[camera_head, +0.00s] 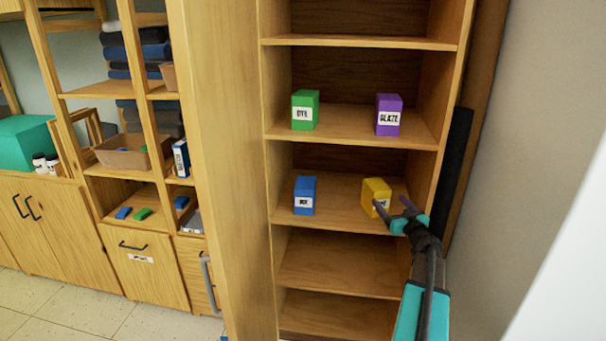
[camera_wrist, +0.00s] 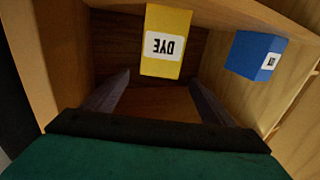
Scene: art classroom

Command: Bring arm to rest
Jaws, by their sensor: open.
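A yellow box (camera_head: 375,190) stands on that shelf just beyond the fingertips. In the wrist view, which is upside down, the yellow box (camera_wrist: 164,28) has a white DYE label and lies ahead of the spread fingers (camera_wrist: 159,80). The picture does not show clearly whether the fingertips touch it. My arm reaches in from the lower right.
A blue box (camera_head: 304,190) stands left of the yellow one. A green box (camera_head: 305,108) and a purple GLAZE box (camera_head: 388,114) stand one shelf up. The lower shelves look empty. A grey wall (camera_head: 530,130) is close on the right. Cabinets (camera_head: 75,235) stand left.

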